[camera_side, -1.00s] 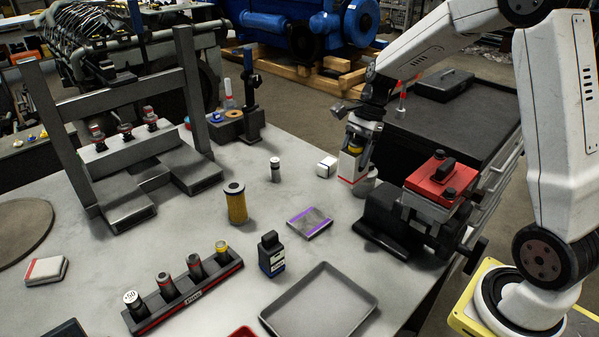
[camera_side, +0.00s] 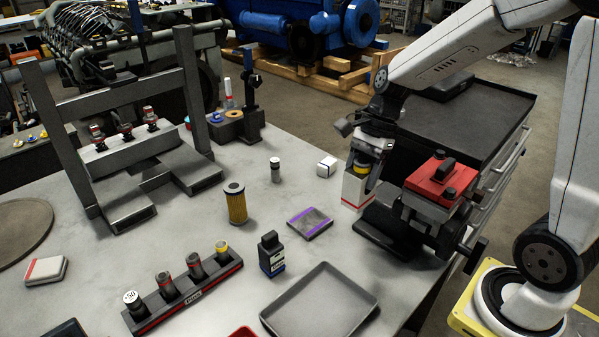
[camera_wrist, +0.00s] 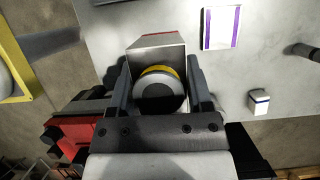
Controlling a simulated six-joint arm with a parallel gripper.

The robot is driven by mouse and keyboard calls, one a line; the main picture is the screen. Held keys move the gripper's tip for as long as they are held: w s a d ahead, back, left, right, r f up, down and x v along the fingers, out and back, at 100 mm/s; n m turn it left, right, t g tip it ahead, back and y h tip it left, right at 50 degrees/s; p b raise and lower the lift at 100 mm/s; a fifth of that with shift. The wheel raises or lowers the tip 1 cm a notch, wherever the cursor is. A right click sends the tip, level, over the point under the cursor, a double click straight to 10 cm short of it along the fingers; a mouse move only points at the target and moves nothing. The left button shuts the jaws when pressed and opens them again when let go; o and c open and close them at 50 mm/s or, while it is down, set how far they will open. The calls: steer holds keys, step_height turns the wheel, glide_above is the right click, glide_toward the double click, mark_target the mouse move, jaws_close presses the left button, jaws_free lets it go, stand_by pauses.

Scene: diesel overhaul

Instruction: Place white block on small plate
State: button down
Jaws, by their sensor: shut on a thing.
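My gripper (camera_side: 366,166) points down and is shut on a white box (camera_side: 355,190) with a red band, just left of the vise. The box also shows between the fingers (camera_wrist: 162,88) in the wrist view. A yellow-ringed grey round part (camera_wrist: 160,90) sits between the fingers; I cannot tell whether it belongs to the gripper. A smaller white block (camera_side: 327,167) with a dark stripe stands apart, left of the box. A small flat plate (camera_side: 310,223) with purple edges lies in front of it. Another white block (camera_side: 46,270) with a red stripe lies far left.
A dark vise with a red top (camera_side: 440,180) stands close right of my gripper. A yellow filter (camera_side: 236,203), a dark bottle (camera_side: 271,254), a grey tray (camera_side: 320,305) and a socket rack (camera_side: 185,300) stand on the table. A press frame (camera_side: 130,130) stands at the left.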

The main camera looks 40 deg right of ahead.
steer(key=shift+s+a, duration=0.65)
steer(key=shift+s, duration=0.1)
steer(key=w+f, duration=0.4)
steer(key=w, duration=0.5)
glide_above(310, 220)
steer(key=shift+s+f, duration=0.15)
steer(key=shift+f, duration=1.15)
steer(key=shift+s+f, duration=0.1)
steer(key=shift+f, duration=1.2)
steer(key=shift+w+f, duration=0.15)
steer(key=shift+f, duration=0.8)
steer(key=shift+w+f, duration=0.1)
steer(key=shift+f, duration=0.8)
steer(key=shift+f, duration=0.15)
